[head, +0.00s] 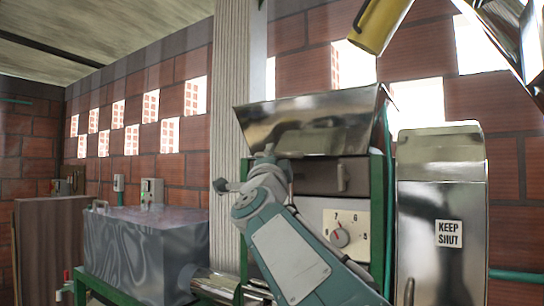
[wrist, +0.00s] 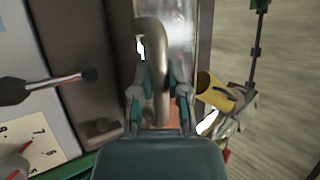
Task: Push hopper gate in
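In the wrist view a curved grey handle (wrist: 161,75) stands in front of a shiny metal sheet (wrist: 187,25). I take it to be the hopper gate's handle. My gripper (wrist: 161,100) is open, with one finger on each side of the handle; small gaps seem to show, and contact is unclear. In the head view my gripper (head: 265,165) is in front of the machine's left edge, below the shiny metal hopper (head: 310,120). A small bracket-like handle (head: 342,178) shows on the grey panel under the hopper. How far the gate sticks out is hidden by my arm.
A numbered dial (head: 340,237) is on the machine's front, right of my arm. A black-tipped rod (wrist: 60,85) juts in from the left in the wrist view. A metal cabinet marked KEEP SHUT (head: 440,205) stands right. A grey metal tank (head: 145,250) stands left.

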